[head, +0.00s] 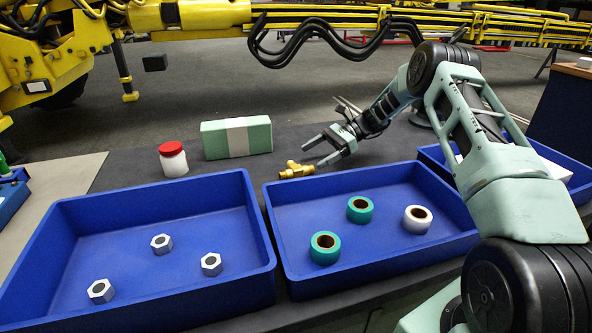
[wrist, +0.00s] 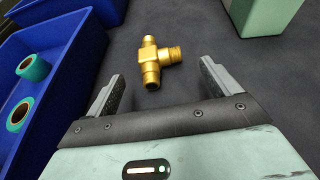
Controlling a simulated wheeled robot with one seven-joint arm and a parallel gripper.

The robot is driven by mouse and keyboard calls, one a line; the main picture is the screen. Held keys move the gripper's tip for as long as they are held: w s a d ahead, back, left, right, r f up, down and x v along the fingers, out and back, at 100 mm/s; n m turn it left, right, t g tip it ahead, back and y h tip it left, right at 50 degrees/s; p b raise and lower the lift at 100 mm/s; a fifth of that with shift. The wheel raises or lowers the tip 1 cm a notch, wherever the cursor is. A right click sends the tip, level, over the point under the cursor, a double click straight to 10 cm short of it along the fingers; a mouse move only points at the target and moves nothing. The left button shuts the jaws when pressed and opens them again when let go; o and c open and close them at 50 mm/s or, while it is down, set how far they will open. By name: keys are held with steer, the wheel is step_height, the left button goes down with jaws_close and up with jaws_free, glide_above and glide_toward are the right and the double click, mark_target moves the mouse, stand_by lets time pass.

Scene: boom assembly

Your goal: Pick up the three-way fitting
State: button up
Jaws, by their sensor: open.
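The three-way fitting (head: 297,170) is a small brass-coloured T-shaped piece lying on the dark table, just behind the middle blue bin. It also shows in the wrist view (wrist: 154,62), ahead of the fingertips and roughly centred between them. My gripper (head: 314,152) is open and empty, with its fingers pointing toward the fitting. In the wrist view my gripper (wrist: 160,75) has its two fingers spread wide, and the fitting lies a little beyond them, apart from both. Nothing hides the fitting in either view.
The middle blue bin (head: 272,225) holds green and white rings. The left blue bin (head: 62,215) holds three hex nuts. A pale green box (head: 215,140) with a white band and a red-lidded jar (head: 173,160) stand behind them. Dark table is clear around the fitting.

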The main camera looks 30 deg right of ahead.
mark_target(297, 165)
steer(key=p+x, duration=0.1)
steer(key=x, duration=0.7)
steer(key=shift+s+a+r, duration=0.1)
steer(key=c, duration=1.2)
